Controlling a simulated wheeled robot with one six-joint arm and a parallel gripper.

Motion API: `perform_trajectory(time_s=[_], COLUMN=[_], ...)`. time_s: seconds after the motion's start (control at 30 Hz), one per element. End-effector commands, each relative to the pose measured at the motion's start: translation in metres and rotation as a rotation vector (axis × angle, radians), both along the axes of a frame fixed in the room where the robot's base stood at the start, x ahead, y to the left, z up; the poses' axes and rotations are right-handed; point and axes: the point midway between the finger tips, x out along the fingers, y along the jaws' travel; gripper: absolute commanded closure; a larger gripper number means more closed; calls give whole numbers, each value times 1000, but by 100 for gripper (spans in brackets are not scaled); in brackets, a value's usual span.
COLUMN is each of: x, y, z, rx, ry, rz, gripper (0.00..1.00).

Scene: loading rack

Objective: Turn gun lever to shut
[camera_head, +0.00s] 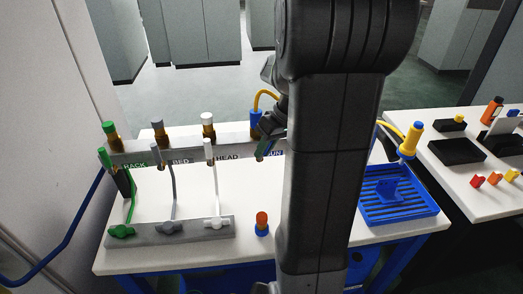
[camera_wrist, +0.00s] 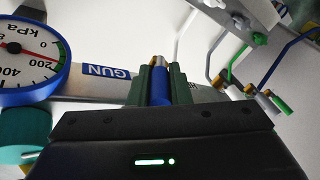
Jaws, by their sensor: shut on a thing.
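The gun lever is a small blue piece (camera_wrist: 160,96) in the wrist view, beside the blue GUN label (camera_wrist: 107,71) on the grey manifold bar. My gripper (camera_wrist: 165,80) has its two dark green fingers closed on either side of the lever. In the head view my gripper (camera_head: 270,132) is at the right part of the bar, by the GUN label (camera_head: 274,153), partly hidden behind my arm. The lever's exact angle is hard to tell.
RACK, BED and HEAD stations with green, grey and white pipes (camera_head: 216,183) stand left along the bar. A pressure gauge (camera_wrist: 30,55) is close by in the wrist view. A blue tray (camera_head: 400,212) and a yellow-blue nozzle (camera_head: 411,140) are at right.

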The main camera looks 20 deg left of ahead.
Motion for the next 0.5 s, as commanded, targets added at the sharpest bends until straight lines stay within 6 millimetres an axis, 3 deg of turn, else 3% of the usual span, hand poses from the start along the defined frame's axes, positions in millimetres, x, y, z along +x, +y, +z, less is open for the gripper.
perform_trajectory(time_s=[0.5], x=[5], y=[-9], z=[-7], rx=[270], ry=[128], rz=[-2], gripper=[100])
